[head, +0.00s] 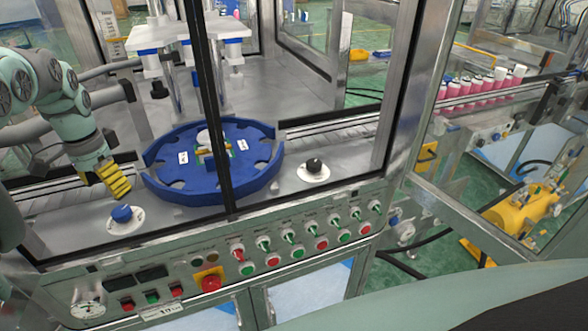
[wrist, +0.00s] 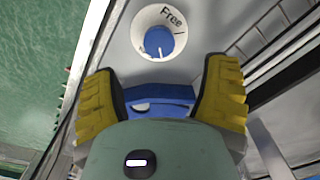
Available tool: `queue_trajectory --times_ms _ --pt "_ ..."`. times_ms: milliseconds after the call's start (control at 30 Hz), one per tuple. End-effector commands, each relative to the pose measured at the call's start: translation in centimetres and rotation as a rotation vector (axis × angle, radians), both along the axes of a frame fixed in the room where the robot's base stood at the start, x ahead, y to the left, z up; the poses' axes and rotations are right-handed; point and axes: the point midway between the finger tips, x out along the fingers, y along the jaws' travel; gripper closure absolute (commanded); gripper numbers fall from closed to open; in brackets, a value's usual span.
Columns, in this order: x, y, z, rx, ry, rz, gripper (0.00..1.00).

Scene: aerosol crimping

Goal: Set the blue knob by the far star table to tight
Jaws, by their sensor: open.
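The blue knob (head: 121,213) sits on a round white dial on the machine deck, left of the blue star table (head: 150,185). In the wrist view the knob (wrist: 158,42) is ahead of my fingers, with "Free" printed on its dial; a second label is too small to read. A pale mark on the knob is too unclear to read its setting. My gripper (head: 115,186) has yellow ribbed fingers and is open and empty, just above and behind the knob, not touching it. In the wrist view its fingers (wrist: 160,88) stand wide apart, with a blue surface between them.
A black knob (head: 314,166) on a white dial is right of the star table. Metal guard frame posts (head: 213,110) stand in front of the deck. A button panel (head: 270,250) runs along the front. Pink cans (head: 470,92) line a conveyor at the right.

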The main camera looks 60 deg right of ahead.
Motion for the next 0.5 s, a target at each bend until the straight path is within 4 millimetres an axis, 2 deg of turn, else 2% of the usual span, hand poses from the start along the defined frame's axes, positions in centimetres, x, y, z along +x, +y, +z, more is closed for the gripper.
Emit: queue_trajectory --times_ms 33,200,500 --pt "0.3 0.1 1.2 -0.001 -0.008 0.002 0.25" --pt "0.1 0.0 3.4 -0.002 -0.002 0.002 0.25" --pt "-0.1 0.1 4.4 0.001 0.002 0.001 0.25"
